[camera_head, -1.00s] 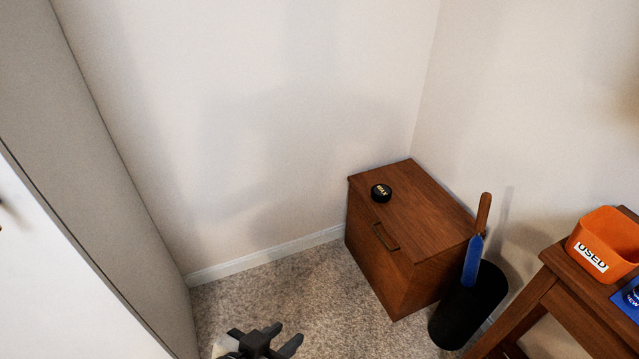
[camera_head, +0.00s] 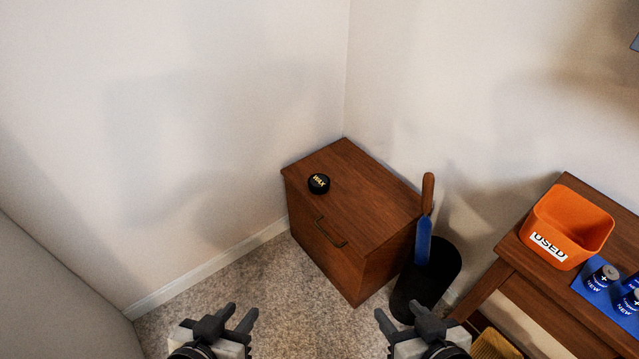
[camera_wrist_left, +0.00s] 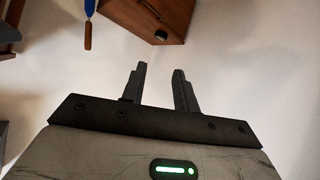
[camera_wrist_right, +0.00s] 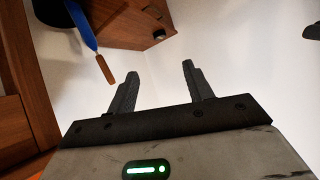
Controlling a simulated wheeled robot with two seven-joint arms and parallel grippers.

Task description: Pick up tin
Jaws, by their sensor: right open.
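A small round black tin (camera_head: 318,183) with a gold "WAX" label lies flat on top of a brown wooden cabinet (camera_head: 365,190), near its left edge. The tin also shows in the left wrist view (camera_wrist_left: 161,36) and in the right wrist view (camera_wrist_right: 159,35). My left gripper (camera_head: 246,312) is open and empty, low in the head view, in front of the cabinet and well short of the tin. My right gripper (camera_head: 382,318) is open and empty at lower centre-right, also apart from the tin.
A black bin (camera_head: 428,283) stands against the cabinet's right side with a blue tool with a wooden handle (camera_head: 424,230) in it. A wooden table (camera_head: 510,262) at right holds an orange "USED" box (camera_head: 570,225) and several batteries (camera_head: 603,277). Walls close in behind the cabinet. Carpet in front is clear.

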